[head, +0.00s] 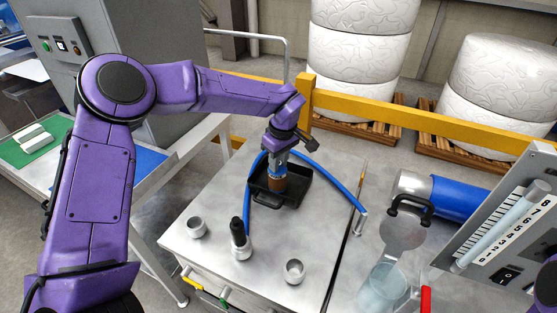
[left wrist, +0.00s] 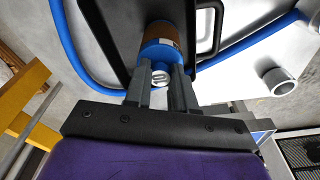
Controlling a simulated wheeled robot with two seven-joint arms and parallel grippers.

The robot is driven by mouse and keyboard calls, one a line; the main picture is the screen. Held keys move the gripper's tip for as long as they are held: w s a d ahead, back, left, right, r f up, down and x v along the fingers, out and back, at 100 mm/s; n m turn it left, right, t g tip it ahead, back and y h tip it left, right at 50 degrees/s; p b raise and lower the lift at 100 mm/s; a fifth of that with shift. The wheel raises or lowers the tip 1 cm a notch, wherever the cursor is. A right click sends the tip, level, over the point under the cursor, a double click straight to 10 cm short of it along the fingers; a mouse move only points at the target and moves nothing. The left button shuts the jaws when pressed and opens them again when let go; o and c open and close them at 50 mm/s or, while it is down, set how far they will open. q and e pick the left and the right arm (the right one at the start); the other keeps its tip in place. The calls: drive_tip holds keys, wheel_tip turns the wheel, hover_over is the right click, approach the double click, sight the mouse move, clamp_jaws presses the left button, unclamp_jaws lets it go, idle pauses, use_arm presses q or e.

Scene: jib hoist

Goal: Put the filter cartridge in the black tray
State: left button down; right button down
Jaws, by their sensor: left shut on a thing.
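The filter cartridge (head: 277,184) has a brown body and a blue end cap. My left gripper (head: 277,160) points down and is shut on its capped end, holding it roughly upright. The black tray (head: 299,196) lies on the grey table, and the cartridge is over its inside. I cannot tell whether the cartridge's lower end touches the tray floor. In the left wrist view, the cartridge (left wrist: 165,42) sits at the fingertips (left wrist: 161,76), with the dark tray (left wrist: 112,30) behind it. My right gripper is not in view.
A blue hose (head: 336,188) curves around the tray. Two metal cups (head: 294,271) and a black-topped fitting (head: 240,240) stand on the front of the table (head: 200,262). A yellow rail (head: 420,120) runs behind. A control panel (head: 510,240) stands at right.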

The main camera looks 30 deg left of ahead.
sight(282, 172)
use_arm(q)
drive_tip(key=shift+f, duration=0.45)
drive_tip(key=shift+f, duration=0.1)
drive_tip(key=c, duration=0.9)
unclamp_jaws()
drive_tip(key=shift+c, duration=0.2)
wheel_tip(282, 172, up, 12)
drive_tip(key=d+b, duration=0.1)
drive_tip(key=shift+s+d, duration=0.25)
